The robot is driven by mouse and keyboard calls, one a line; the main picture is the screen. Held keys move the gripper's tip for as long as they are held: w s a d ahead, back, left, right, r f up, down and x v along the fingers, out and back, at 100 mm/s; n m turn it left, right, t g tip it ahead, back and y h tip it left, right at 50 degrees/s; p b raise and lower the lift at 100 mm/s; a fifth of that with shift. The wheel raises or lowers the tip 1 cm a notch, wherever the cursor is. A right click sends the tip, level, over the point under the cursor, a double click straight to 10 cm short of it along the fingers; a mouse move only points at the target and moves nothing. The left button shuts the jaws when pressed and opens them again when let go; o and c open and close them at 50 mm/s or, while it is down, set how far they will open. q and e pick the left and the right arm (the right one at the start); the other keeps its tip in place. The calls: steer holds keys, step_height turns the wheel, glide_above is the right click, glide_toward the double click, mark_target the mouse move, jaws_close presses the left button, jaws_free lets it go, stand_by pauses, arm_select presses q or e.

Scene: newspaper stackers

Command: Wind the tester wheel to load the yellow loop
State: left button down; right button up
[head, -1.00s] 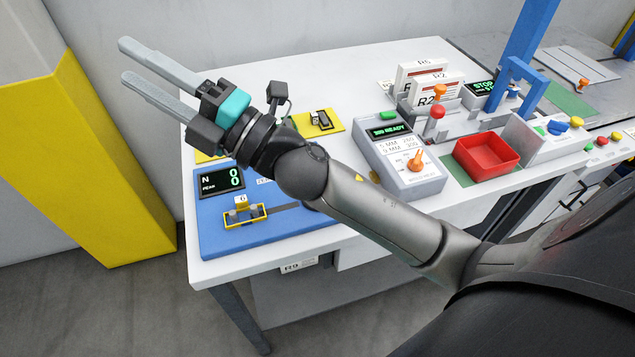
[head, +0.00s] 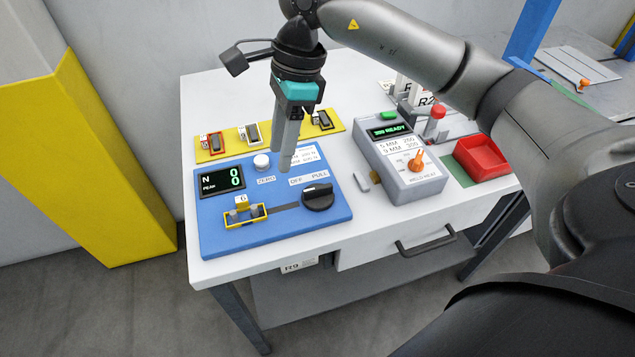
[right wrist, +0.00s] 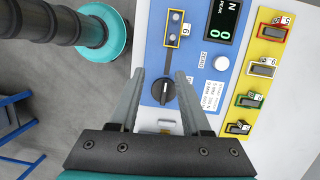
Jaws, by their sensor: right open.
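The blue tester (head: 225,238) lies on the white table's left end. Its display (head: 221,181) reads N 0 and PEAK 0. The yellow loop (head: 246,216) lies flat around two small posts on it, with a tag marked 6. The black tester wheel (head: 318,196) is at the tester's right, by an OFF PULL label. My right gripper (head: 280,166) points down above the tester, behind and left of the wheel in the head view. In the right wrist view its open, empty fingers (right wrist: 159,74) spread either side of the wheel (right wrist: 163,91), apart from it. My left gripper is not seen.
A yellow board (head: 224,149) with several small loops stands behind the tester. A white button (head: 262,161) is on the tester. A grey READY box (head: 398,158) with an orange knob stands to the right, and a red tray (head: 484,158) beyond it.

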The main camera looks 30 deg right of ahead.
mark_target(318, 188)
steer(key=d+r+h, duration=0.1)
steer(key=d+h, duration=0.2)
steer(key=d, duration=0.4)
steer(key=f+b, duration=0.1)
steer(key=f, duration=0.6)
steer(key=f+b, duration=0.1)
steer(key=f, duration=0.6)
steer(key=shift+w+a+f, duration=0.1)
steer(key=shift+a+f, duration=0.1)
steer(key=shift+f, duration=0.2)
jaws_close()
